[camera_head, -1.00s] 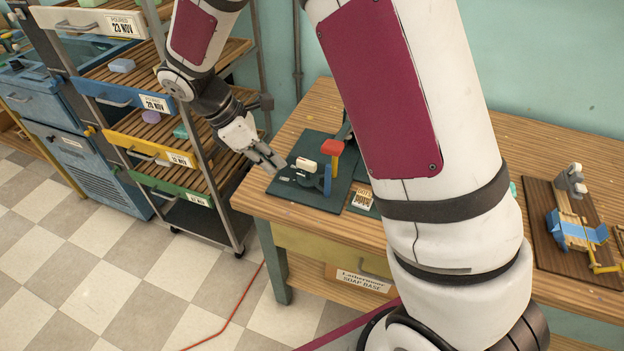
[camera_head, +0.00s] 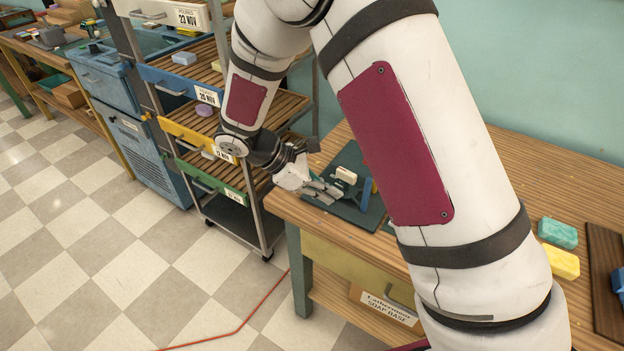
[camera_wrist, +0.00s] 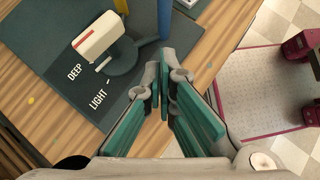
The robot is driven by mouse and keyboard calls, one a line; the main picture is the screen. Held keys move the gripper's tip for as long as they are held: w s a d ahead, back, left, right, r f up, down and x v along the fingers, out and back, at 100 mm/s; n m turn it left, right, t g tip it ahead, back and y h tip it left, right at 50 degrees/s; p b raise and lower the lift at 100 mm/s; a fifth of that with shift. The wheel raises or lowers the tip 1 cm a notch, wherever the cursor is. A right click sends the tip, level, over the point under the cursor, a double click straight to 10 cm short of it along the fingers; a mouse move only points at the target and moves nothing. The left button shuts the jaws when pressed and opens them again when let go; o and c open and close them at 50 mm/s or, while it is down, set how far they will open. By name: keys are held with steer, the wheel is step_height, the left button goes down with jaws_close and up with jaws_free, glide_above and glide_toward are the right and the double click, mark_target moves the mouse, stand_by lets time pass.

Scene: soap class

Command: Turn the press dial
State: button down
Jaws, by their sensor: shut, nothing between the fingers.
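The press dial (camera_wrist: 123,57) is a dark round base on a dark green board, marked "DEEP" and "LIGHT" in the wrist view. The cream piece also shows in the head view (camera_head: 346,175). My gripper (camera_wrist: 160,84) is shut and empty, just right of the dial and apart from the cream piece. In the head view my gripper (camera_head: 330,194) is at the board's left front edge. My arm hides much of the press.
A blue post (camera_wrist: 164,18) stands behind the dial. The wooden table (camera_head: 320,215) ends close to my gripper. A shelf rack (camera_head: 262,225) stands to the left. Green soap (camera_head: 557,233) and yellow soap (camera_head: 559,262) lie at the right.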

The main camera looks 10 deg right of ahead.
steer(key=d, duration=0.2)
steer(key=shift+s+d, duration=0.25)
steer(key=shift+d, duration=0.7)
steer(key=shift+p, duration=0.3)
steer(key=shift+s+d+r+n+t+p, duration=0.1)
steer(key=shift+s+d+n+t+p, duration=0.2)
steer(key=shift+n+t, duration=0.3)
steer(key=shift+d+n+t, duration=0.5)
steer(key=shift+n, duration=0.3)
steer(key=shift+d, duration=0.65)
